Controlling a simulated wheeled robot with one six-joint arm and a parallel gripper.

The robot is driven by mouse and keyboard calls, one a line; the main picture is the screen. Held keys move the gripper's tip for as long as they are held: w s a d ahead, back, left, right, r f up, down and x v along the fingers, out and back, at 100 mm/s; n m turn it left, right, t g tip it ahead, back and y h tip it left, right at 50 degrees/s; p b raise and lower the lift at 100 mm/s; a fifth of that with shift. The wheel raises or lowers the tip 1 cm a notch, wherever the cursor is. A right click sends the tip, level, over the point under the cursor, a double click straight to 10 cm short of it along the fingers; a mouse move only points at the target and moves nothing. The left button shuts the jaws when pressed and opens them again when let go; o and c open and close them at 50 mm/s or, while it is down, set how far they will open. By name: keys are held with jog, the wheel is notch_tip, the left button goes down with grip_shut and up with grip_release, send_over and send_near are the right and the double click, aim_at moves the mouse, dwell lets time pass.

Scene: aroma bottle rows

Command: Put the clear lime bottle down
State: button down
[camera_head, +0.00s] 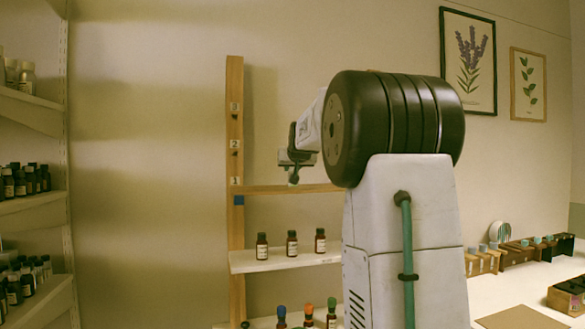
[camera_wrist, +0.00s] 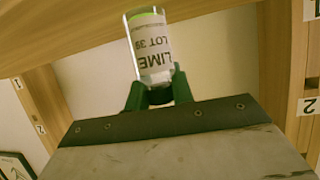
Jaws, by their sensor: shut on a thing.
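The clear lime bottle (camera_wrist: 152,50) shows in the wrist view, with a white label reading LIME LOT 39 upside down and a bright green band at its upper end in the picture. My gripper (camera_wrist: 158,88) has its dark green fingers shut on the bottle's lower end in that picture. In the head view my gripper (camera_head: 295,160) is beside the wooden rack, a little above the bare wooden board (camera_head: 285,190) near mark 1. The bottle cannot be made out clearly there. In the wrist view a wooden board (camera_wrist: 85,42) passes behind the bottle, and contact cannot be told.
A rack post (camera_head: 235,125) carries marks 1, 2 and 3. Three brown bottles (camera_head: 291,244) stand on the white shelf (camera_head: 275,262) below. More bottles with coloured caps (camera_head: 308,314) stand lower. Side shelves (camera_head: 35,205) hold dark bottles at left. A worktable (camera_head: 490,300) is at right.

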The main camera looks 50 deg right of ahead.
jog(key=c, duration=1.2)
grip_release()
jog(key=v, duration=1.2)
jog(key=s+a+f+n+g+y, duration=0.1)
jog(key=s+a+f+y, duration=0.15)
jog(key=a+f, duration=0.5)
jog(key=s+a+f+n+g+y, duration=0.1)
jog(key=s+a+f+n+y, duration=0.2)
jog(key=a, duration=0.7)
jog(key=s+a+f+g+y, duration=0.1)
jog(key=s+a+f+g, duration=0.15)
jog(key=a+f, duration=0.45)
jog(key=s+a+f+n+g+y, duration=0.1)
jog(key=s+a+f+g, duration=0.1)
jog(key=s+a+f, duration=0.4)
jog(key=s+a+f+n+g, duration=0.2)
jog(key=s+a+f, duration=0.5)
jog(key=s, duration=0.6)
notch_tip(320, 180, down, 2)
jog(key=shift+a+f+n+g+y, duration=0.15)
jog(key=shift+a+n+g+y, duration=0.1)
jog(key=shift+n+g+y, duration=0.15)
jog(key=shift+s, duration=0.1)
